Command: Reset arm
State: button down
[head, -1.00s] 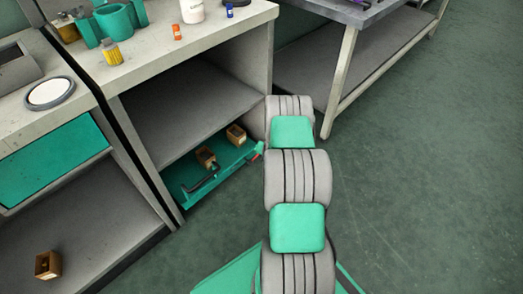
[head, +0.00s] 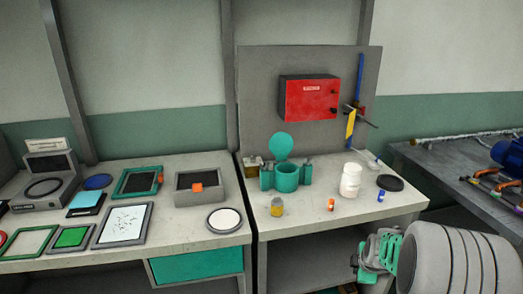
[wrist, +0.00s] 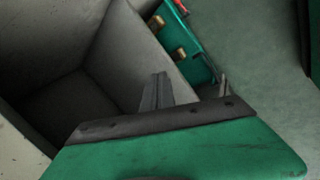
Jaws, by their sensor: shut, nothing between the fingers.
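My arm reaches in from the lower right of the head view, its grey ribbed segment large there. My gripper (wrist: 190,86) shows in the wrist view as dark fingers at the edge of a green housing. It is shut and empty, touching nothing that I can see. In the head view, green and grey parts of my arm's end are low in front of the right-hand bench; the fingertips are not clear there.
A teal tray (wrist: 206,68) with small brown blocks lies beyond the fingers in the wrist view. The workbench (head: 335,218) carries a teal holder (head: 286,178), a white bottle (head: 350,180) and small parts. A red box (head: 308,98) hangs behind. Another table (head: 440,170) stands right.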

jog(key=s+a+r+m+g+p, duration=0.1)
jog(key=s+a+r+m+p, duration=0.35)
jog(key=r, duration=0.65)
jog(key=s+a+r+m+p, duration=0.35)
jog(key=a+r+p, duration=0.2)
jog(key=r, duration=0.55)
jog(key=s+a+r+m+g+y+p, duration=0.1)
jog(key=s+a+r+m+p, duration=0.5)
jog(key=s+r, duration=0.5)
jog(key=shift+s+a+r+m, duration=0.25)
jog(key=shift+s+a, duration=0.45)
jog(key=shift+s, duration=0.4)
